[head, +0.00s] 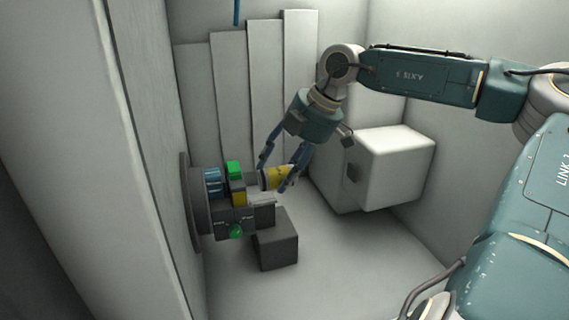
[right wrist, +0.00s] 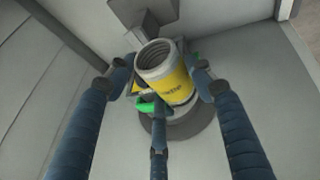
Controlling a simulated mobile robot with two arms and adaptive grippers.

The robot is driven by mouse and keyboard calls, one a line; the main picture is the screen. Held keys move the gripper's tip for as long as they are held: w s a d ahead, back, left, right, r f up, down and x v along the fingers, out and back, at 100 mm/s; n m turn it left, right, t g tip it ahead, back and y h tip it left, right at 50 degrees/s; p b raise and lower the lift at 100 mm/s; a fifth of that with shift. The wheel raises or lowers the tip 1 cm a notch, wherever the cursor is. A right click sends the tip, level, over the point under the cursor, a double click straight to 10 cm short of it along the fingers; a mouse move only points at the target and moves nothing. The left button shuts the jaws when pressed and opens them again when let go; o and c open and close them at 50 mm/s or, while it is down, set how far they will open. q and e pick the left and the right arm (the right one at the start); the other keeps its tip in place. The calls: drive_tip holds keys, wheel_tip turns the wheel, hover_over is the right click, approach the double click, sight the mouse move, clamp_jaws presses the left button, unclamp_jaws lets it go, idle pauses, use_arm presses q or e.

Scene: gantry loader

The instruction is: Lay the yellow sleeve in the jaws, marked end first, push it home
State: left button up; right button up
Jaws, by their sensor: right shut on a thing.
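The yellow sleeve (head: 279,175) is between the blue fingers of my right gripper (head: 273,183), which is shut on it. In the right wrist view the sleeve (right wrist: 172,84) has a yellow band with dark lettering and a grey open end, ribbed inside, facing the camera. My right gripper's fingers (right wrist: 165,90) stand around it. The jaws (head: 238,190), with green, yellow and dark blocks, sit on a round dark plate (head: 191,205) at the left wall. The sleeve lies just right of them, about level; whether it touches them is unclear. The sleeve's far end is hidden. My left gripper is out of view.
A dark grey block (head: 277,243) stands on the floor below the jaws. A large white box (head: 395,165) is at the right behind my arm. Pale stepped panels (head: 265,85) line the back wall. The floor at front right is clear.

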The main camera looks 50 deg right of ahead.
drive_tip(key=w+d+f, duration=0.1)
drive_tip(key=w, duration=0.1)
drive_tip(key=w+d+f, duration=0.1)
drive_tip(key=w+f, duration=0.1)
drive_tip(key=w, duration=0.1)
drive_tip(key=w+d+f, duration=0.1)
drive_tip(key=w+f, duration=0.1)
drive_tip(key=shift+w+f, duration=0.1)
drive_tip(key=shift+w, duration=0.2)
drive_tip(key=shift+w+a+f+b, duration=0.1)
drive_tip(key=shift+a+f+b, duration=0.1)
drive_tip(key=shift+f+b, duration=0.55)
drive_tip(key=shift+w+a+f+b, duration=0.1)
drive_tip(key=shift+a+f+b, duration=0.05)
drive_tip(key=shift+f+b, duration=0.55)
drive_tip(key=shift+w+a+f+b, duration=0.1)
drive_tip(key=shift+w+a+b, duration=0.2)
drive_tip(key=shift+a, duration=0.25)
drive_tip(key=o, duration=1.7)
drive_tip(key=shift+s, duration=0.1)
drive_tip(key=shift+c, duration=0.2)
drive_tip(key=shift+o, duration=0.3)
drive_tip(key=shift+a, duration=0.1)
drive_tip(key=v, duration=1.2)
